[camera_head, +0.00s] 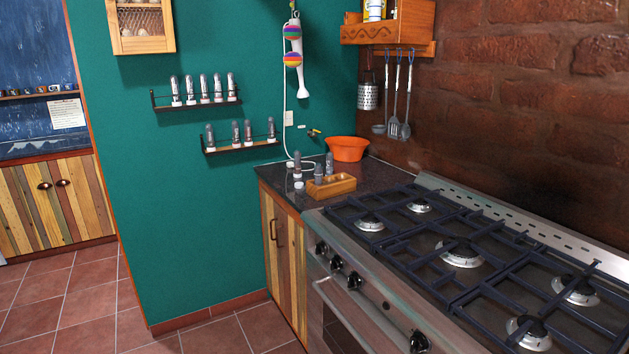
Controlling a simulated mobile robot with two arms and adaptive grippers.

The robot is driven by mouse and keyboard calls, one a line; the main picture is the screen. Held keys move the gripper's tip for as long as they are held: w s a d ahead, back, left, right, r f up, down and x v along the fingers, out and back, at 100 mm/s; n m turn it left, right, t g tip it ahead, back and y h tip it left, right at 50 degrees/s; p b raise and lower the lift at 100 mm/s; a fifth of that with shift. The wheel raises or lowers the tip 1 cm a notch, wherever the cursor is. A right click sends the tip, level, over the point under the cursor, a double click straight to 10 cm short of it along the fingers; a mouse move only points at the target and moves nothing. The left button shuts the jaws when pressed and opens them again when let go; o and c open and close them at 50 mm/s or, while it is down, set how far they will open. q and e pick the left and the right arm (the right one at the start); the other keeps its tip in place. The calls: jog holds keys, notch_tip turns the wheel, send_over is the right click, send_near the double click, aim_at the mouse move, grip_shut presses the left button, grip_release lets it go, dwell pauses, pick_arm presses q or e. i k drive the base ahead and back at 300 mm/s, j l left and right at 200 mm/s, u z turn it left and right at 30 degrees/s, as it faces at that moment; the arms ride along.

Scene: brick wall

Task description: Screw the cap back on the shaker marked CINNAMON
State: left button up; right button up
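On the dark counter (380,178) in the corner stand small shakers. One shaker (297,164) is at the left with a white base, one (318,173) is by the wooden tray (333,188), and one (329,162) is behind it. A small white piece (299,185) lies near the counter's left edge; it may be a cap, but it is too small to tell. More shakers stand on the upper shelf (196,106) and the lower shelf (240,146). No label is readable, so I cannot tell which is CINNAMON. Neither gripper is in view.
A gas stove (460,255) fills the right side beside the counter. An orange bowl (347,149) stands at the counter's back. Utensils (398,100) and a wooden rack (400,30) hang on the brick wall. The tiled floor (75,305) at left is clear.

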aim_at(317, 168)
jog(key=i+j+z, duration=0.15)
jog(key=z, duration=0.2)
jog(key=i+j+z, duration=0.2)
jog(key=z, duration=0.15)
jog(key=i+j+z, duration=0.15)
jog(key=z, duration=0.2)
jog(key=i+j, duration=0.15)
jog(key=j, duration=0.2)
jog(key=i+j+z, duration=0.1)
jog(key=j, duration=0.3)
jog(key=i+j, duration=0.2)
jog(key=j, duration=0.2)
jog(key=i+j+z, duration=0.1)
jog(key=j, duration=0.25)
jog(key=i+j, duration=0.15)
jog(key=j, duration=0.25)
jog(key=i+j, duration=0.15)
jog(key=j, duration=0.25)
jog(key=i+j+z, duration=0.1)
jog(key=j, duration=0.3)
